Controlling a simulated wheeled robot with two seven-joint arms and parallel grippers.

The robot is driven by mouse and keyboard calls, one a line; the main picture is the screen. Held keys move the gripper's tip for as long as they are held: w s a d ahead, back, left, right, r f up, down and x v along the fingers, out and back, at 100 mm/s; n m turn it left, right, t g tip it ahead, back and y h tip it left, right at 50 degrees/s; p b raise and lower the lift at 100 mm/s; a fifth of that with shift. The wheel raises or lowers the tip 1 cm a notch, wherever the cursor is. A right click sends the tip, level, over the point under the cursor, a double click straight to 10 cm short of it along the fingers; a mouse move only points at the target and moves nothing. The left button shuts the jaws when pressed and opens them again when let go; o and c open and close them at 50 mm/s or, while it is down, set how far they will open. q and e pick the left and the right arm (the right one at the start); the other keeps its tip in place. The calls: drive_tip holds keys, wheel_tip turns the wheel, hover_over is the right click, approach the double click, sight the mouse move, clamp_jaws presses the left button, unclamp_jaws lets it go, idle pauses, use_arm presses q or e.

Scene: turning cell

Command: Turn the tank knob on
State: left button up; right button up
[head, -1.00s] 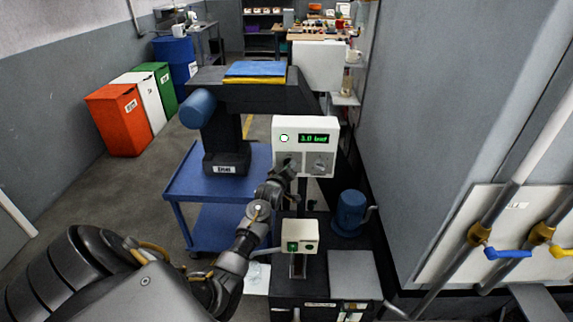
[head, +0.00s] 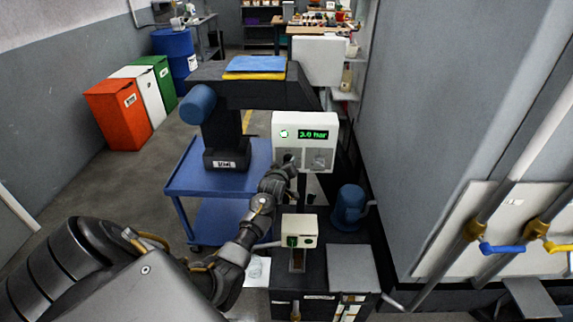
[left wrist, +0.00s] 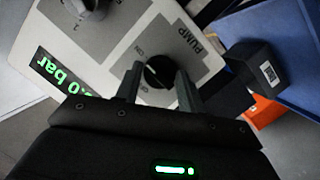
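In the left wrist view the near knob (left wrist: 158,72) is black, on a plate marked PUMP, ON and OFF. The other knob (left wrist: 92,8) is cut off at the top edge, and I cannot read a label for it. My left gripper (left wrist: 158,82) is open, with one finger on each side of the PUMP knob and small gaps visible. In the head view my left gripper (head: 284,172) covers part of the left plate. My right gripper is not in view.
A small white box (head: 299,228) with a green switch stands below the panel, and a blue motor-like unit (head: 349,207) is to its right. A blue cart (head: 183,181) is at the left. Pipes with a blue valve handle (head: 502,248) run along the right wall.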

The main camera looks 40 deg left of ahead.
use_arm(q)
drive_tip(key=o, duration=0.4)
drive_tip(key=shift+c, duration=0.2)
drive_tip(key=b+v, duration=0.1)
drive_tip(key=v, duration=0.9)
drive_tip(key=shift+s, duration=0.3)
drive_tip(key=shift+d+r, duration=0.1)
drive_tip(key=shift+d, duration=0.05)
